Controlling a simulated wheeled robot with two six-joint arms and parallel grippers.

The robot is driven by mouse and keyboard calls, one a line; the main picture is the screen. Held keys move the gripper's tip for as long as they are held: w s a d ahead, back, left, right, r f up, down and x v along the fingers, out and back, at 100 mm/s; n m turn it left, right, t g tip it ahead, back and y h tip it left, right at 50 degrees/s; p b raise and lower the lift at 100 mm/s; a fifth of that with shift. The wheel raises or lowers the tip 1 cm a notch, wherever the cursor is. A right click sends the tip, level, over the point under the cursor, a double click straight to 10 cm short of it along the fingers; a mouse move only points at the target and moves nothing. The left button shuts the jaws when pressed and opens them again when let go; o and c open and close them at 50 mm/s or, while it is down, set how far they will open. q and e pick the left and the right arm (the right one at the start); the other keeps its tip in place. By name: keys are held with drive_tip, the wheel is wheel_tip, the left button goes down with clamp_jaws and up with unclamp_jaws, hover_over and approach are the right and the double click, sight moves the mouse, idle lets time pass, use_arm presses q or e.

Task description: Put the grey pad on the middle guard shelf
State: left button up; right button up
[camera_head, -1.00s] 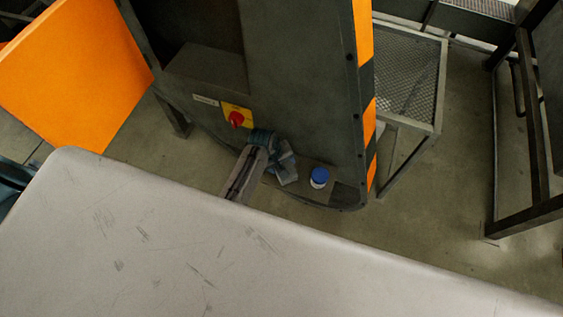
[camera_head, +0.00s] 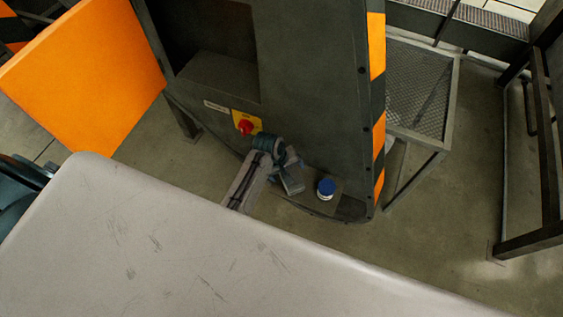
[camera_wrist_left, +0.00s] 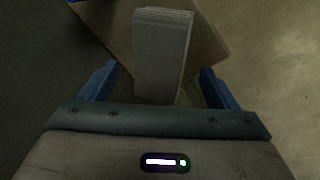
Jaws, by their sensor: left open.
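The grey pad (camera_wrist_left: 163,52) looks like a pale grey ribbed block in the left wrist view. It lies between the spread blue fingers of my left gripper (camera_wrist_left: 159,72), with gaps on both sides. In the head view my left gripper (camera_head: 284,164) is low in front of the dark machine guard, over the small ledge (camera_head: 343,207) at its foot. A grey block (camera_head: 292,184) at its fingertips seems to be the pad. A brown surface (camera_wrist_left: 105,25) shows under the pad in the wrist view. I cannot tell which shelf is the middle one. My right gripper is not in view.
A white jar with a blue lid (camera_head: 326,190) stands on the ledge just right of my gripper. A red knob (camera_head: 245,127) on a yellow plate is close above my wrist. An orange panel (camera_head: 85,75) is at left; a mesh-topped stand (camera_head: 420,90) is at right.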

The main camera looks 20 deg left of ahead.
use_arm(q)
drive_tip(key=v, duration=0.9)
drive_tip(key=shift+s+f, duration=0.1)
